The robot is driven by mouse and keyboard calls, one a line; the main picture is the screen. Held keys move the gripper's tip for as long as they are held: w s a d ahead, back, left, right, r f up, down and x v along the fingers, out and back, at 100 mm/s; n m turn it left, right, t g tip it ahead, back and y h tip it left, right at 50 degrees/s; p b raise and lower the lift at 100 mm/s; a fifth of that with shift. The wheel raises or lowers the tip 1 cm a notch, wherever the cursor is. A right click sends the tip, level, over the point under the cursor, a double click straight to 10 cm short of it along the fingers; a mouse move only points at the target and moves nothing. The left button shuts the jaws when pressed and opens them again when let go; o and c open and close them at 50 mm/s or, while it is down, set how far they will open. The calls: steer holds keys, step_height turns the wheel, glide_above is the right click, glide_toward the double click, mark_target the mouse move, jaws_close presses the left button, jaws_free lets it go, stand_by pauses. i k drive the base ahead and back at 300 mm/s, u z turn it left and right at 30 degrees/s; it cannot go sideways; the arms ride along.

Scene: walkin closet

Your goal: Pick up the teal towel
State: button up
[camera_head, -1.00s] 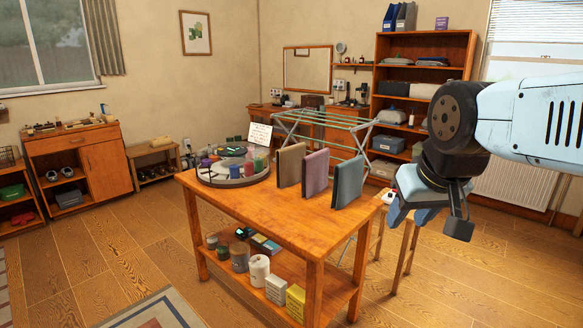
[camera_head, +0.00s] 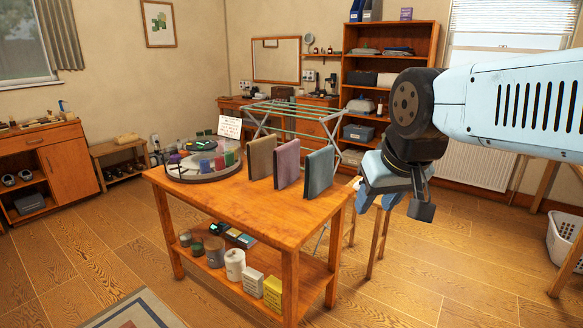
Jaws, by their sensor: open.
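The teal towel (camera_head: 319,172) stands upright on the wooden table (camera_head: 235,208), near its right end. It is the rightmost of three folded towels in a row. A mauve towel (camera_head: 287,164) stands in the middle and a tan towel (camera_head: 261,158) on the left. My gripper (camera_head: 391,200) is to the right of the teal towel, pointing down, apart from it in the picture. Its jaws are open with nothing between them. The depth between gripper and towel is hard to judge.
A round tray (camera_head: 203,174) with colourful items sits on the table's left part. A drying rack (camera_head: 297,110) stands behind it. The lower shelf holds several cans and boxes. A small wooden stand (camera_head: 378,240) is below my gripper. A white basket (camera_head: 564,240) is at far right.

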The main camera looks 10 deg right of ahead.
mark_target(319, 165)
steer(key=z, duration=0.5)
steer(key=i, duration=1.45)
steer(key=u, duration=0.5)
